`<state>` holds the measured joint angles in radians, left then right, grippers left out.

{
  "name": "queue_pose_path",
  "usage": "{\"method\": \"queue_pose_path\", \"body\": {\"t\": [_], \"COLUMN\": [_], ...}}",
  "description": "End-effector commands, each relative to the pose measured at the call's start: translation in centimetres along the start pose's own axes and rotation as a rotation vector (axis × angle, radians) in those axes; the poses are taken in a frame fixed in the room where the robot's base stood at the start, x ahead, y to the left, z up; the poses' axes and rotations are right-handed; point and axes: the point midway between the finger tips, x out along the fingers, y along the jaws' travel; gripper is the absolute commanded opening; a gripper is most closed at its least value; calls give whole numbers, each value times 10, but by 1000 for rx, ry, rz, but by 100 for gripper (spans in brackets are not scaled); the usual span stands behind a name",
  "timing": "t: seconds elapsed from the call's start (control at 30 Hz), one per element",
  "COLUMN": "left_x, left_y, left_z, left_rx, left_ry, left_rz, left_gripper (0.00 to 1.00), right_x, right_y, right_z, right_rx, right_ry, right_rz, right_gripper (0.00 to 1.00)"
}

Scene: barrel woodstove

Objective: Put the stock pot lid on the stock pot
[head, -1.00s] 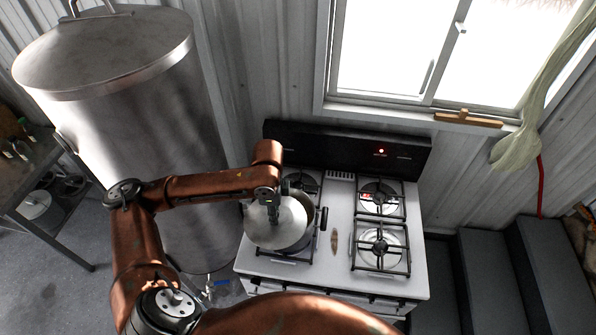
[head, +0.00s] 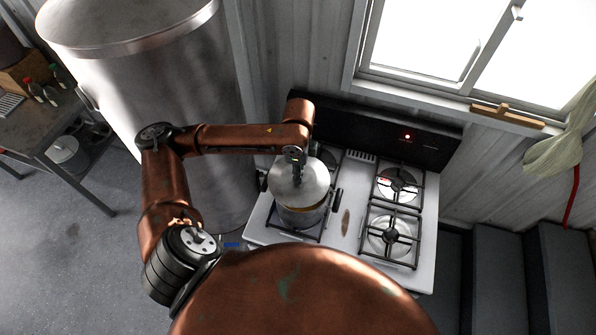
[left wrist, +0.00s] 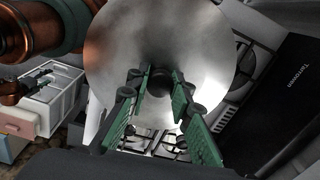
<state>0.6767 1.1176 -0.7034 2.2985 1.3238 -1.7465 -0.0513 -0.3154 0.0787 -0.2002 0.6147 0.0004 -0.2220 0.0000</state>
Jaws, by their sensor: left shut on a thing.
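The stock pot (head: 304,218) is a metal pot with dark side handles, standing on the front left burner of the stove. The stock pot lid (head: 309,184) is a round silver disc over the pot. A strip of the pot's rim and inner wall shows below the lid's front edge; whether lid and pot touch is unclear. My left gripper (head: 297,178) is above the lid, shut on its knob. In the left wrist view the lid (left wrist: 190,50) fills the middle, with the green-padded fingers (left wrist: 160,84) around its dark knob. My right gripper is not in view.
The white stove (head: 344,242) has free burners (head: 391,234) on its right side and a black back panel (head: 375,128). A large metal tank (head: 165,100) stands close on the left. A dark table (head: 45,125) with bottles is at far left.

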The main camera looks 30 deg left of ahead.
Motion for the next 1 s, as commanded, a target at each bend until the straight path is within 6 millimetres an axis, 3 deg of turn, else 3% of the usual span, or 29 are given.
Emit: {"method": "queue_pose_path", "body": {"t": [0.17, 0.27, 0.4, 0.5, 0.6, 0.8, 0.9, 1.0], "left_x": [20, 29, 40, 48, 55, 62, 63, 63], "left_y": [-6, -4, 0, 1, -1, -4, -4, -4], "left_z": [-3, -2, 1, 1, 0, -1, -1, 0], "left_rx": [-1, -2, -4, -4, -3, -3, -3, -4], "left_ry": [-2, -1, -1, 0, 0, -1, -1, -1], "left_rz": [6, 6, 2, 0, 3, 3, 3, 3], "left_gripper": [0, 0, 0, 0, 0, 0, 0, 0], "right_x": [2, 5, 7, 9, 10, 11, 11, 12], "right_y": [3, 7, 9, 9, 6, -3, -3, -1], "right_z": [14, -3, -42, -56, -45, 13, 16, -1], "right_rx": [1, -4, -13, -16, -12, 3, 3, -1], "right_ry": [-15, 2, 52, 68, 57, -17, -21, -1], "right_rz": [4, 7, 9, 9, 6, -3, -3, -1], "right_gripper": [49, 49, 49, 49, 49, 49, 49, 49]}}
